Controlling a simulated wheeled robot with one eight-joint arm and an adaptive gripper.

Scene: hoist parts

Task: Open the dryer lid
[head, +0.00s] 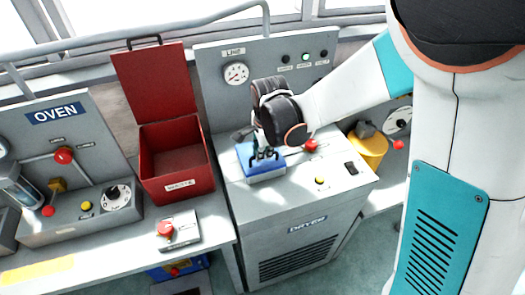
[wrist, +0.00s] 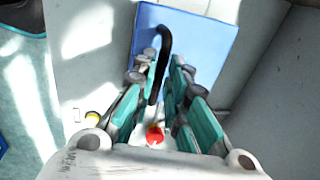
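The dryer (head: 300,225) is a grey cabinet with a sloped control panel behind its top. Its blue lid (head: 262,174) lies flat and shut on the top. My gripper (head: 265,155) is right above the lid, pointing down. In the wrist view the blue lid (wrist: 205,50) carries a black curved handle (wrist: 164,45). My gripper's fingers (wrist: 164,72) stand on either side of the handle, with narrow gaps showing, so they look open around it. The far end of the handle, under the fingers, is partly hidden.
A red knob (head: 311,145), a yellow button (head: 320,180) and a black switch (head: 351,168) sit right of the lid. An open red box (head: 174,185) stands to the left, beside the oven (head: 60,150). A yellow container (head: 368,150) is to the right.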

